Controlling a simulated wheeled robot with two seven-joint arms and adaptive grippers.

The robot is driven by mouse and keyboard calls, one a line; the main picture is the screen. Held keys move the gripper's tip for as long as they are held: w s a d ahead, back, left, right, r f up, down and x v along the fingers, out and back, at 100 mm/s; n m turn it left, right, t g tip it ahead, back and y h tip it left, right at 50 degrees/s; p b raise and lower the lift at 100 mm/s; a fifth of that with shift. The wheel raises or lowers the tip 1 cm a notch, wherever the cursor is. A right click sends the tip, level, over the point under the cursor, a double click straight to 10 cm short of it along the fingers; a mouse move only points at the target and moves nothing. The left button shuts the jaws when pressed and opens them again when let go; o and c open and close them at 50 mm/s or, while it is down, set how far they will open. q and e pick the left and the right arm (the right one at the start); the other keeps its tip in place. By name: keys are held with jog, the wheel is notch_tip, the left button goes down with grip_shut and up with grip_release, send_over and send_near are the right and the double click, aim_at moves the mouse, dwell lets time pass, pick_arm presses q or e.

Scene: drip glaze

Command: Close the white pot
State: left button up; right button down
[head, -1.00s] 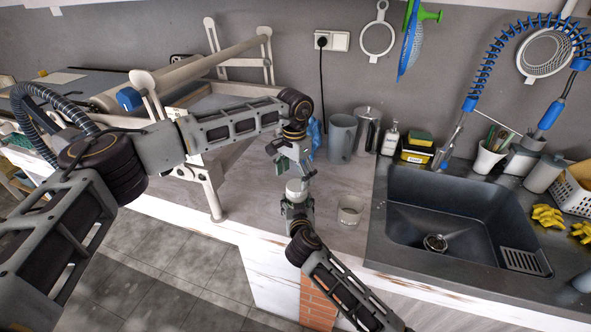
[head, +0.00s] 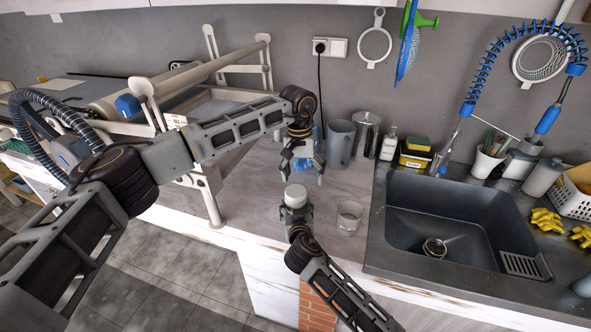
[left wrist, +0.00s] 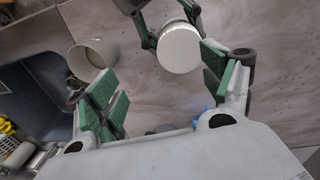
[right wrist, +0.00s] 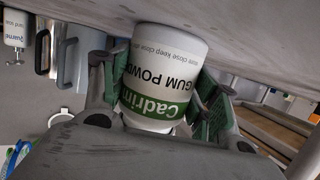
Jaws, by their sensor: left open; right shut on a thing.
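The white pot (head: 294,196) stands upright at the counter's front part, and my right gripper (head: 298,215) is shut around it. In the right wrist view the pot (right wrist: 165,75) appears upside down, with a green band and the words "GUM POWDER", between the green finger pads. In the left wrist view its top (left wrist: 180,47) is a smooth white disc, seemingly a lid; I cannot tell whether it is tight. My left gripper (head: 302,168) is open and empty, just above and behind the pot, apart from it. Its green pads (left wrist: 160,92) frame bare counter.
An open pale cup (head: 348,217) stands right of the pot. A grey pitcher (head: 340,143), a metal canister (head: 366,132) and a soap bottle (head: 389,143) stand at the back. The dark sink (head: 450,220) is to the right. A slab roller (head: 190,75) stands left.

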pick_arm(q)
jog(key=n, duration=0.4)
jog(key=shift+w+a+r+n, duration=0.15)
jog(key=shift+r+n, duration=0.2)
jog(key=shift+n, duration=0.05)
jog(key=n, duration=0.3)
jog(key=shift+w+a+r+n, duration=0.1)
jog(key=shift+a+r+n, duration=0.1)
jog(key=shift+n, duration=0.2)
jog(key=n, duration=0.4)
jog(key=shift+w+a+r+n, duration=0.1)
jog(key=shift+a+n, duration=0.05)
jog(key=shift+n, duration=0.15)
jog(key=n, duration=0.4)
jog(key=shift+a+y, duration=0.2)
jog(key=shift+y, duration=0.1)
jog(key=n, duration=0.4)
jog(key=shift+a+n, duration=0.2)
jog(key=shift+n, duration=0.1)
jog(key=n, duration=0.4)
jog(key=shift+a, duration=0.15)
jog(key=n, duration=0.4)
jog(key=shift+a+n, duration=0.1)
jog(key=shift+n, duration=0.2)
jog(key=n, duration=0.4)
jog(key=shift+n, duration=0.3)
